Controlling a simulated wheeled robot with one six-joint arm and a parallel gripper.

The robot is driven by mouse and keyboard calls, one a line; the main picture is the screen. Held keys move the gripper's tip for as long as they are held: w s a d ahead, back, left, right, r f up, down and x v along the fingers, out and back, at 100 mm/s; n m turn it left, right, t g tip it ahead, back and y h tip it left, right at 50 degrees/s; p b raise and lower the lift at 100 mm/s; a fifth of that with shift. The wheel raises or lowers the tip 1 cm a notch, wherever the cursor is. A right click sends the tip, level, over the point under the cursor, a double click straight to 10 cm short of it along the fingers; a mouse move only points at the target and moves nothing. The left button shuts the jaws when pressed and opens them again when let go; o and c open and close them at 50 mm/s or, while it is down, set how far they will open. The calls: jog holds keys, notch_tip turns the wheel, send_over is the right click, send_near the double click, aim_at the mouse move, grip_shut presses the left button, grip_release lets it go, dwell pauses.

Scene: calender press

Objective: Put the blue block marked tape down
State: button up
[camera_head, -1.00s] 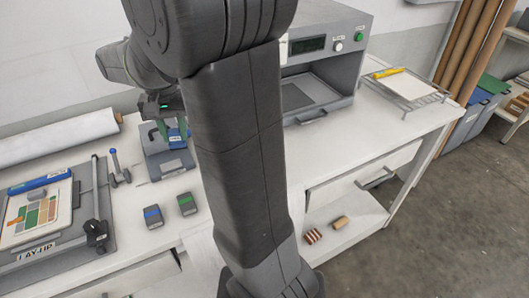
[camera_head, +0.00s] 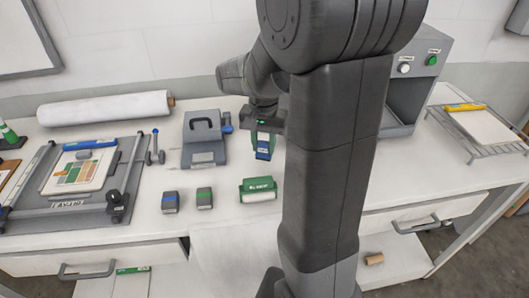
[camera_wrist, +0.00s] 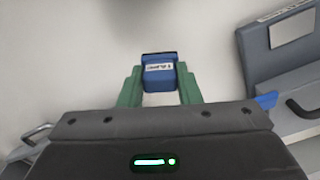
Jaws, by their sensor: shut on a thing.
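The blue block (camera_wrist: 159,76) with a white label is held between the green fingers of my gripper (camera_wrist: 160,88) in the wrist view. The label is too small to read surely. In the head view my gripper (camera_head: 263,143) points down, with the blue block (camera_head: 264,152) at its fingertips. They are right of the grey handled device and behind the green labelled block. The block appears to be above the white bench (camera_head: 232,166); the exact gap cannot be told.
A green labelled block (camera_head: 258,190) and two small dark blocks (camera_head: 171,202) (camera_head: 204,198) stand in front. The grey handled device (camera_head: 204,152) is left, and a grey press (camera_head: 405,100) is right behind my arm. Bare bench lies around the gripper.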

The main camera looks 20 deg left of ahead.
aim_at(263, 153)
jog(key=shift+f, duration=1.55)
jog(key=shift+f, duration=0.2)
jog(key=o, duration=0.9)
jog(key=shift+r, duration=0.1)
notch_tip(263, 153, up, 12)
jog(key=shift+r, duration=0.1)
grip_shut()
